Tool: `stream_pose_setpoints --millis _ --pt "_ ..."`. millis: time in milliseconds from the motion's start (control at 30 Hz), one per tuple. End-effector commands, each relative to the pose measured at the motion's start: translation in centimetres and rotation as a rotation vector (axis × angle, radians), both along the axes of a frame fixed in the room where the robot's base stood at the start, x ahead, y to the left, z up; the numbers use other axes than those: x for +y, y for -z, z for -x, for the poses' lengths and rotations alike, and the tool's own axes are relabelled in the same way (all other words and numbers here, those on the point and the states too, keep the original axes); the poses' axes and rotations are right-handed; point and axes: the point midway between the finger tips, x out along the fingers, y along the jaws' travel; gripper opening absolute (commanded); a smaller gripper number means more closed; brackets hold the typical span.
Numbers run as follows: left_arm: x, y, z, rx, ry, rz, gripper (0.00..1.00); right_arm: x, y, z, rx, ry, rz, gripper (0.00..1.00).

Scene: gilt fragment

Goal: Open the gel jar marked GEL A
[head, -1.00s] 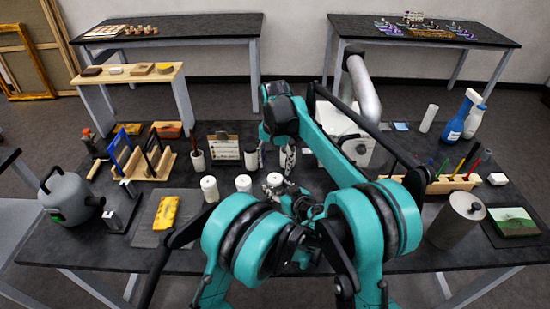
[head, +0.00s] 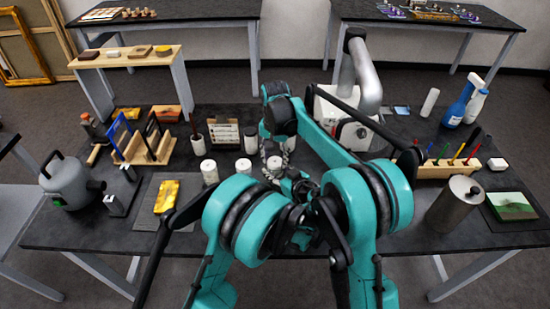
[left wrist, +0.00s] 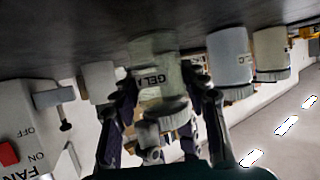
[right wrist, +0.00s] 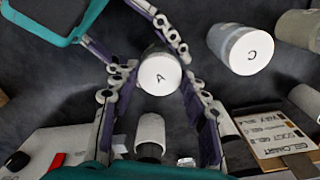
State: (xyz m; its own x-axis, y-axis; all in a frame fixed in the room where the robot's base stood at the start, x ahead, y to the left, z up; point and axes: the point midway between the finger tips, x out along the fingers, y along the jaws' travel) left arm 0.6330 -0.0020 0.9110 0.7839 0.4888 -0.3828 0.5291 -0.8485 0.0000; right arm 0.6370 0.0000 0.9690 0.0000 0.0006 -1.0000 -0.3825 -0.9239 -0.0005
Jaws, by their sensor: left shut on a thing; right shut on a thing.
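The jar marked GEL A (left wrist: 150,78) stands on the dark table, its lid (left wrist: 163,109) on. In the left wrist view the scene is upside down. My left gripper (left wrist: 160,98) is shut on the jar, one finger on each side. In the right wrist view the lid's white top (right wrist: 159,75) shows the letter A. My right gripper (right wrist: 157,90) comes from above, with its fingers either side of the lid, shut on it. In the head view the jar (head: 274,164) is partly hidden by the grippers.
A jar marked C (right wrist: 246,49) stands close beside; another white jar (head: 209,172) is farther left. A white fan box (head: 344,134) stands behind to the right. A clipboard (head: 224,133) and a white cylinder (right wrist: 150,132) are nearby.

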Motion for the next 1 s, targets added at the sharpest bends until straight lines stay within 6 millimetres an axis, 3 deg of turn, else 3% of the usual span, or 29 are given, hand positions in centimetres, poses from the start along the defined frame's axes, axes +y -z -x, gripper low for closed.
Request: stream_pose_setpoints --millis 167,500,600,1000 --pt "-0.01 0.03 0.0 0.001 0.0 0.001 0.0 0.0 0.02 0.0 0.0 -0.084 0.0 0.1" --pt "-0.02 0.02 0.01 0.0 0.0 0.0 0.0 0.0 -0.03 -0.01 0.0 -0.811 0.0 0.1" --pt "-0.02 0.02 0.01 0.0 0.0 0.0 0.0 0.0 -0.04 -0.01 0.0 -0.961 0.0 0.1" --pt "-0.01 0.03 0.0 0.0 0.0 0.0 0.0 0.0 -0.04 -0.01 0.0 -1.022 0.0 0.1"
